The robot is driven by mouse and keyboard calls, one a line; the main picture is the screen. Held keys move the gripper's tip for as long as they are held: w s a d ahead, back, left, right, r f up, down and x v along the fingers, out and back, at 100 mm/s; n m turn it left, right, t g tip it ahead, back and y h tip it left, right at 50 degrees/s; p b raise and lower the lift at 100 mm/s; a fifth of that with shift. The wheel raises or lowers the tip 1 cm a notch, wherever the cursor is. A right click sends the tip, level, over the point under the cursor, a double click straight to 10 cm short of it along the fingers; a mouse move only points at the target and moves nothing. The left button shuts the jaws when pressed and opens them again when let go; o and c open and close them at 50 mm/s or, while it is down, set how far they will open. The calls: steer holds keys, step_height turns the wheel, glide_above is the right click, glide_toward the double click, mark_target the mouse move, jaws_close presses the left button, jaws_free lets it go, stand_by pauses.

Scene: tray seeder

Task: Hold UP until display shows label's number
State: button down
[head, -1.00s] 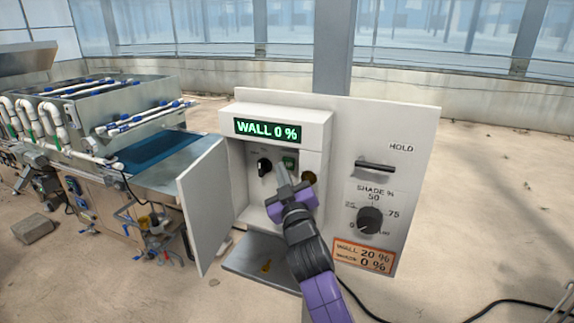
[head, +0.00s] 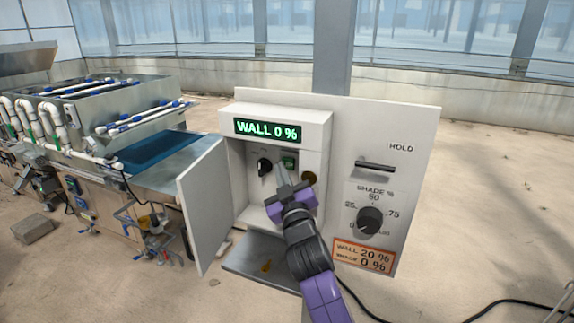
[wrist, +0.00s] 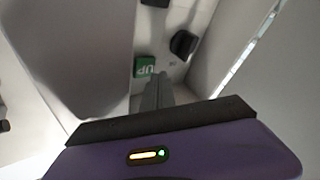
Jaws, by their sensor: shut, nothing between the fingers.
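The display (head: 267,130) on the white control box reads "WALL 0 %" in green. The orange label (head: 363,256) at the panel's lower right reads "WALL 20 %" over a second line ending in "0 %". The green UP button (head: 289,161) sits inside the open box under the display; it also shows in the wrist view (wrist: 145,66). My gripper (head: 280,173) is shut and empty, its fingertips inside the box just below the button. In the wrist view the fingertips (wrist: 158,84) appear close beside UP, with no clear contact visible.
The open door (head: 204,208) stands left of the box. A handle (head: 375,166) under "HOLD" and a shade dial (head: 369,220) are on the right panel.

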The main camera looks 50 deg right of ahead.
steer(key=shift+s+d+r+h, duration=0.1)
steer(key=shift+d+h, duration=0.05)
steer(key=shift+d, duration=0.3)
steer(key=shift+s+d+r+h, duration=0.1)
steer(key=shift+d+h, duration=0.05)
steer(key=shift+d, duration=0.3)
steer(key=shift+s+d+f+m, duration=0.2)
steer(key=shift+m, duration=0.1)
steer(key=shift+a+f+b, duration=0.3)
steer(key=shift+a+b, duration=0.1)
steer(key=shift+b, duration=0.25)
steer(key=shift+s+a+r+b, duration=0.1)
steer(key=shift+s+a+b, duration=0.1)
steer(key=shift+a+b, duration=0.4)
steer(key=shift+s+a+b, duration=0.25)
steer(key=shift+a+b, duration=0.05)
steer(key=shift+a, duration=0.55)
steer(key=shift+s+a+r+b, duration=0.1)
steer(key=shift+s+a+b, duration=0.1)
steer(key=shift+a+b, duration=0.4)
steer(key=shift+a, duration=0.2)
